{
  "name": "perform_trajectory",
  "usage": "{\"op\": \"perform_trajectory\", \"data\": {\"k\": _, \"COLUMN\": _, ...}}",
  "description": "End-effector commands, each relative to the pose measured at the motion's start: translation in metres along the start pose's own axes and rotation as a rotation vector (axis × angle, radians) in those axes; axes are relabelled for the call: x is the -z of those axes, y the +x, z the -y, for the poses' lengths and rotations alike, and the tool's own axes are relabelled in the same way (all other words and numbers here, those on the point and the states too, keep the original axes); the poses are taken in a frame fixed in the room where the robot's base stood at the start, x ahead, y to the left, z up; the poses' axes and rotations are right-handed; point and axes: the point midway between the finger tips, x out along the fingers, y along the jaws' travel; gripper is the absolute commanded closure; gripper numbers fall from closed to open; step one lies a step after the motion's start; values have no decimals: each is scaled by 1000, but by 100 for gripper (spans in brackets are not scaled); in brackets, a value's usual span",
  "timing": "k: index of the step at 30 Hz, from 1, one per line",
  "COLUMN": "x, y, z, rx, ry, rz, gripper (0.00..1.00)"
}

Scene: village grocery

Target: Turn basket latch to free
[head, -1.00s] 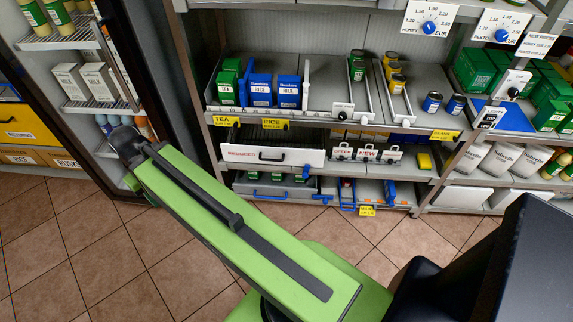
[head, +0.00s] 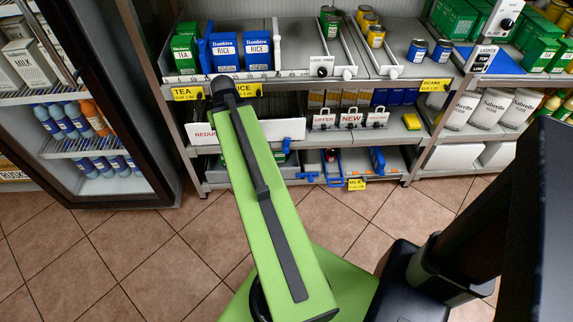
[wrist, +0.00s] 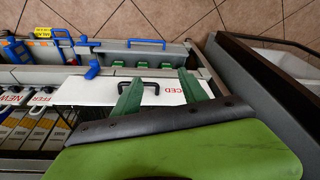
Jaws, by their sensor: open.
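The reduced basket has a white front panel (head: 262,130) on the lower shelf, partly covered by my green arm in the head view. In the wrist view the panel (wrist: 100,91) shows upside down, with a black handle (wrist: 146,84) and dark wire mesh (wrist: 88,117) behind it. A blue lever (wrist: 93,69), which looks like the latch, sits at the panel's edge, left of the handle in the wrist view. It seems to be the blue piece (head: 286,146) in the head view; its setting is unclear. My gripper (wrist: 158,84) is open, its green fingers over the panel on either side of the handle, apparently empty.
A blue T-shaped handle (head: 307,176) and a grey drawer (wrist: 135,54) with a blue handle lie below the panel. A glass-fronted fridge (head: 90,130) stands left. The tiled floor (head: 150,250) is clear.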

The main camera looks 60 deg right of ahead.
Motion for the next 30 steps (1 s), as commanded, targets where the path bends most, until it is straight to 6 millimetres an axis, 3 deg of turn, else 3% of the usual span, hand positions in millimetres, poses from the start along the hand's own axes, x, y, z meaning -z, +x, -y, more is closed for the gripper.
{"op": "perform_trajectory", "data": {"k": 1, "x": -8, "y": 42, "z": -53, "rx": -22, "ry": 79, "rz": -29, "gripper": 49}}
{"op": "perform_trajectory", "data": {"k": 3, "x": -14, "y": 59, "z": -110, "rx": -49, "ry": 162, "rz": -67, "gripper": 49}}
{"op": "perform_trajectory", "data": {"k": 6, "x": -24, "y": 72, "z": -170, "rx": -81, "ry": 245, "rz": -107, "gripper": 49}}
{"op": "perform_trajectory", "data": {"k": 9, "x": -31, "y": 76, "z": -203, "rx": -100, "ry": 290, "rz": -129, "gripper": 49}}
{"op": "perform_trajectory", "data": {"k": 12, "x": -33, "y": 74, "z": -213, "rx": -106, "ry": 305, "rz": -137, "gripper": 49}}
{"op": "perform_trajectory", "data": {"k": 20, "x": -31, "y": 85, "z": -214, "rx": -106, "ry": 303, "rz": -136, "gripper": 49}}
{"op": "perform_trajectory", "data": {"k": 30, "x": -25, "y": 154, "z": -221, "rx": -106, "ry": 302, "rz": -135, "gripper": 49}}
